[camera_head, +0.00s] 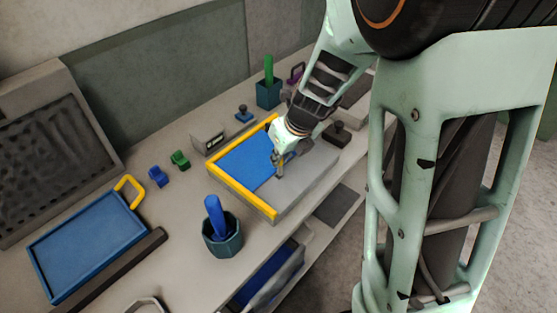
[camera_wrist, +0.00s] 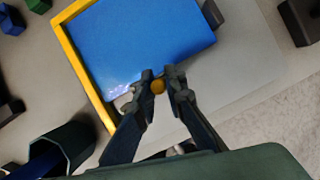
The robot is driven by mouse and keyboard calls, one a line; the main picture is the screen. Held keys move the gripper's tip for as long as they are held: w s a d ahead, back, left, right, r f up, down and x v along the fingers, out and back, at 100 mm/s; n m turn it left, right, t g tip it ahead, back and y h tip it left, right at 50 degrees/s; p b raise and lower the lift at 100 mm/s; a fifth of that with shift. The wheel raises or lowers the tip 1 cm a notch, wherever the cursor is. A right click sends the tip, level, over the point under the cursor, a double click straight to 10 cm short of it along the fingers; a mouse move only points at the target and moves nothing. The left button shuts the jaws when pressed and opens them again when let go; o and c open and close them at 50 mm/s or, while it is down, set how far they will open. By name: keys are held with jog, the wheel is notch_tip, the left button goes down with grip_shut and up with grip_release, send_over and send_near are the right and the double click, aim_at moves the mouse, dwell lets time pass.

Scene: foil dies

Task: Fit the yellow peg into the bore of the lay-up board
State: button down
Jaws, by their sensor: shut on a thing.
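The lay-up board (camera_head: 308,178) is a thick grey slab with a blue sheet (camera_head: 246,160) on it and a yellow L-shaped edge along two sides. It also shows in the wrist view (camera_wrist: 245,75). My gripper (camera_head: 279,172) is over the board, near the edge of the blue sheet. In the wrist view my gripper (camera_wrist: 160,86) is shut on the yellow peg (camera_wrist: 158,87), whose round end shows between the fingertips. I cannot tell whether the peg touches the board. The bore is not visible in either view.
A dark teal cup (camera_head: 222,240) with a blue rod stands in front of the board. Another cup (camera_head: 268,94) with a green rod stands behind. A blue tray (camera_head: 88,245) lies at left. Dark stamp-like blocks (camera_head: 337,134) sit right of the board. Small blue and green blocks (camera_head: 180,159) lie left.

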aim_at(281, 163)
jog(key=shift+a+f+b, duration=0.15)
jog(key=shift+f+b, duration=0.55)
jog(key=shift+f, duration=1)
jog(key=shift+f, duration=0.2)
jog(key=c, duration=2)
grip_release()
jog(key=shift+r, duration=0.15)
jog(key=shift+r, duration=0.3)
jog(key=p+v, duration=0.5)
jog(key=v, duration=0.6)
jog(key=shift+s+r, duration=0.1)
jog(key=shift+r, duration=0.2)
